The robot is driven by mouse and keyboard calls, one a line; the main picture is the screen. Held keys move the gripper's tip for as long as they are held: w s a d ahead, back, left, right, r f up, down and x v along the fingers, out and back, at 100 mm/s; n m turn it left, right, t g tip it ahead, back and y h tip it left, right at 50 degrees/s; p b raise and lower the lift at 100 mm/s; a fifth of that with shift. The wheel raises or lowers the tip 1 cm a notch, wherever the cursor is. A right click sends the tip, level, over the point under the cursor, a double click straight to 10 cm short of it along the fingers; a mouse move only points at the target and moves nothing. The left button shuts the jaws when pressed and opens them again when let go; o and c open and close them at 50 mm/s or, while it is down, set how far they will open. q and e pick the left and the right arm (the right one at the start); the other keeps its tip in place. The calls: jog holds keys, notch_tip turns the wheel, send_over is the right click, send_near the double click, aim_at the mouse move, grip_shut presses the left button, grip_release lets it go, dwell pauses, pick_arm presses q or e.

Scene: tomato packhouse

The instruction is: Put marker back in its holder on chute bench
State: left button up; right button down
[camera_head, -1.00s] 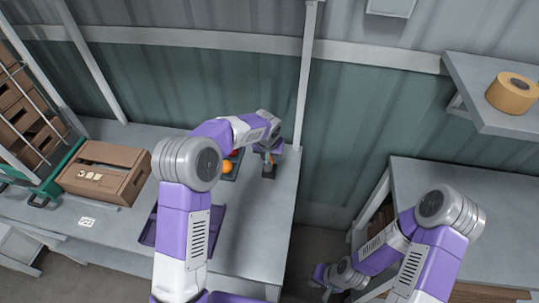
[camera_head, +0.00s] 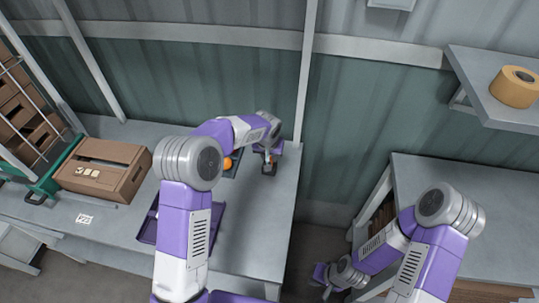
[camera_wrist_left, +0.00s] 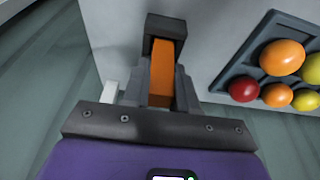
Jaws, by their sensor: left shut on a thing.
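My left gripper (camera_head: 268,160) is over the right end of the chute bench (camera_head: 255,235). In the left wrist view the gripper (camera_wrist_left: 161,88) is shut on the orange marker (camera_wrist_left: 161,75), which lies between its two grey fingers. The dark marker holder (camera_wrist_left: 165,25) is straight beyond the fingertips. The far end of the marker meets the holder's opening; how deep it sits I cannot tell. In the head view the holder (camera_head: 269,170) stands on the bench just below the fingers. My right gripper (camera_head: 322,277) hangs low by the right-hand bench, its jaws too small to read.
A dark tray (camera_wrist_left: 232,72) of red, orange and yellow tomatoes lies close beside the holder. A cardboard box (camera_head: 125,185) and a purple tray (camera_head: 147,228) are further left on the bench. A tape roll (camera_head: 514,88) sits on the right shelf.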

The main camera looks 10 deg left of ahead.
pick_arm(q)
jog(key=shift+f, duration=0.35)
jog(key=o, duration=1.1)
jog(key=shift+c, duration=0.2)
jog(key=c, duration=0.3)
jog(key=shift+r, duration=0.15)
jog(key=shift+r+p, duration=2.15)
jog(key=shift+r, duration=1.25)
